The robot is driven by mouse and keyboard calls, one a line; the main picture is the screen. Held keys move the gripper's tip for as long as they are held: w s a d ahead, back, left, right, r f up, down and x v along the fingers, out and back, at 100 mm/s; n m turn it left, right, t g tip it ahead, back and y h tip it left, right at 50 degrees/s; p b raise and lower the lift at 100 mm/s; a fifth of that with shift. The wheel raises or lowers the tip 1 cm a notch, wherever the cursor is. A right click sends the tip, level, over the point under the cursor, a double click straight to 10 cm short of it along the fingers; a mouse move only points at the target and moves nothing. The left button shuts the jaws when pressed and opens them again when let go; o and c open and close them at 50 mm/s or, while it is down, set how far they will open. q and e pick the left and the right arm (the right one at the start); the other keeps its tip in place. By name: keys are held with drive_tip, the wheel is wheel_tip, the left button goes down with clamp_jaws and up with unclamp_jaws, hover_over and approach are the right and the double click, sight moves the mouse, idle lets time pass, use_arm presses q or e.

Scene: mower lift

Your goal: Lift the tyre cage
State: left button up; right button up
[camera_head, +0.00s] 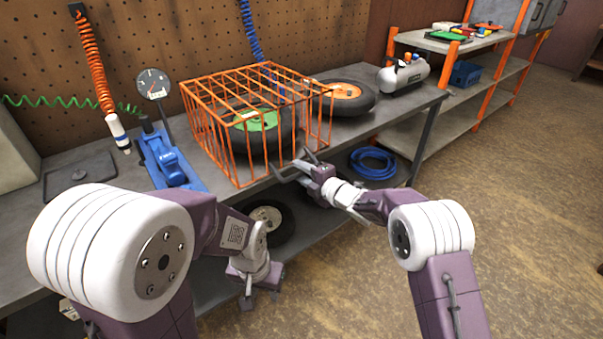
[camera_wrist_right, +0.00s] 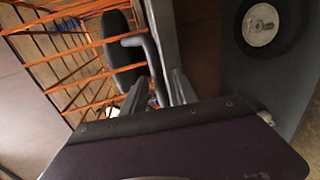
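The orange wire tyre cage (camera_head: 190,100) stands on the bench, with a tyre with a green hub (camera_head: 255,122) inside. A dark bent bar, seemingly a handle, sticks out at the cage's near right side; it shows in the right wrist view (camera_wrist_right: 151,55). My right gripper (camera_head: 302,166) is at this bar, its jaws apart on either side of it; contact is unclear. The jaws also show in the wrist view (camera_wrist_right: 160,92). My left gripper (camera_head: 260,290) hangs low in front of the bench, empty, away from the cage, fingers apart.
A tyre with an orange hub (camera_head: 345,91) lies right of the cage, beside a silver tank (camera_head: 404,74). A blue jack (camera_head: 165,155) stands left of it. Another wheel (camera_head: 268,218) and a blue hose (camera_head: 372,162) lie on the lower shelf. The floor (camera_head: 500,220) at right is clear.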

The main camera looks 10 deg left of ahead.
clamp_jaws()
idle(1.4)
